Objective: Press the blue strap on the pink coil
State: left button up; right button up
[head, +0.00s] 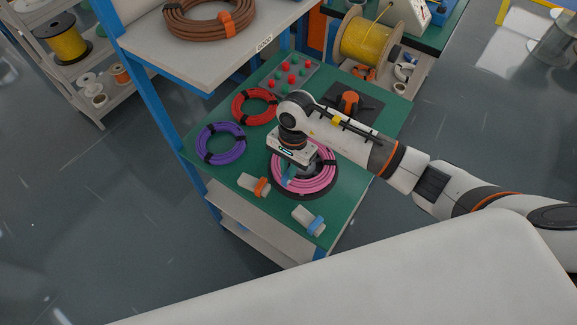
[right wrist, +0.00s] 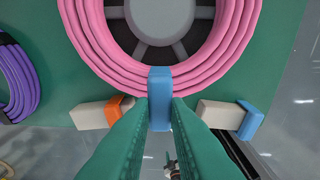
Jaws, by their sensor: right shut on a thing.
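The pink coil (head: 318,181) lies on a dark round holder on the green table top; it fills the upper part of the right wrist view (right wrist: 85,50). A blue strap (right wrist: 160,98) stands across the coil's near edge, between my right gripper's fingers. My right gripper (right wrist: 152,108) is shut on the blue strap, at the coil's left side in the head view. Its fingers and the strap (head: 287,181) are partly hidden under the wrist there. I cannot tell whether the strap is fully seated around the coil. My left gripper is not in view.
A purple coil (head: 221,144) and a red coil (head: 246,106) lie left of the pink one. Grey blocks with an orange strap (head: 262,187) and a blue strap (head: 316,225) sit near the front edge. A button panel (head: 290,73) and an orange-and-black tool (head: 349,102) lie behind.

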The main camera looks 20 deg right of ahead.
jog(key=shift+f+b, duration=0.75)
jog(key=shift+f, duration=0.2)
jog(key=shift+f+b, duration=0.5)
jog(key=shift+b, duration=0.1)
jog(key=shift+s+f+b, duration=0.1)
jog(key=shift+f+b, duration=0.1)
jog(key=shift+b, duration=0.2)
dwell(1.3)
jog(key=o, duration=0.9)
jog(key=shift+c, duration=0.2)
jog(key=shift+r+p, duration=0.35)
jog(key=shift+r, duration=0.15)
jog(key=shift+r+p, duration=1.8)
jog(key=shift+r, duration=1.85)
